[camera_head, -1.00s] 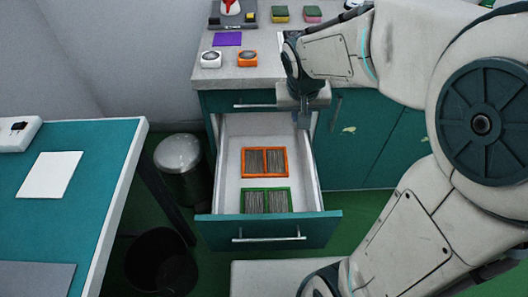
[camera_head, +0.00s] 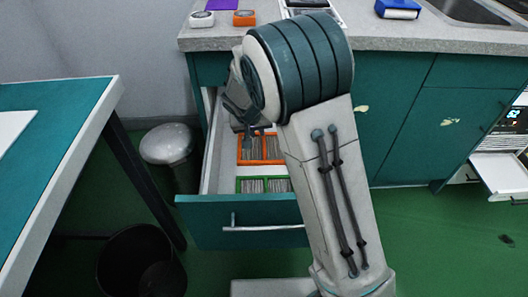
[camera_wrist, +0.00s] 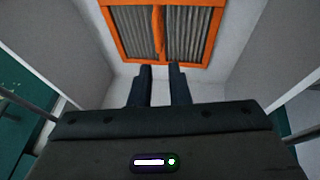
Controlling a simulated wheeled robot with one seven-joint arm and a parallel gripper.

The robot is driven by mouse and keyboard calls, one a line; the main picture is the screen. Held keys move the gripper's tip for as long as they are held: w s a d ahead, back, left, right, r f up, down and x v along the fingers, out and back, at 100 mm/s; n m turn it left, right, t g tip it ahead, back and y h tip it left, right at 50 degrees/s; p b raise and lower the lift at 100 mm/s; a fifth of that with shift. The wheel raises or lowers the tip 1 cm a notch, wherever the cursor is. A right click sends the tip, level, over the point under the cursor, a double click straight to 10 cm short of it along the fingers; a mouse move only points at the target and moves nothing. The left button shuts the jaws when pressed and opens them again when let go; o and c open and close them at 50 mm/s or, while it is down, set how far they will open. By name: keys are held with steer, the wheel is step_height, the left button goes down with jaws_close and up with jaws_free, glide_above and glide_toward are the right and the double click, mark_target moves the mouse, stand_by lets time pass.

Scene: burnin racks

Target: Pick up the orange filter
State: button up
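The orange filter (camera_head: 262,149) is an orange frame with grey pleated panels. It lies flat in the open drawer, partly hidden behind my arm in the head view. In the wrist view the orange filter (camera_wrist: 158,32) fills the top, its near edge just beyond my fingertips and its far edge cut off. My gripper (camera_wrist: 160,68) is open and empty, with a narrow gap between its two dark fingers. In the head view my gripper (camera_head: 242,118) is in the drawer's back part, beside the filter's far left; exact height is unclear.
A green-framed filter (camera_head: 262,185) lies nearer the front of the drawer (camera_head: 245,225). The drawer's walls rise on both sides of my gripper. The counter (camera_head: 215,35) is above and behind. A round metal bin (camera_head: 170,145) stands left of the drawer.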

steer(key=b, duration=0.1)
glide_above(264, 145)
steer(key=s+a, duration=0.1)
steer(key=s, duration=0.1)
steer(key=f, duration=0.4)
steer(key=shift+w+a+f, duration=0.15)
steer(key=shift+a+f, duration=0.05)
steer(key=shift+f, duration=0.15)
steer(key=shift+w+b+x, duration=0.2)
steer(key=shift+b+x, duration=0.35)
steer(key=shift+x, duration=0.95)
steer(key=shift+w+b+x, duration=0.25)
steer(key=shift+b+x, duration=0.25)
steer(key=shift+x, duration=1)
steer(key=shift+r, duration=0.25)
jaws_close()
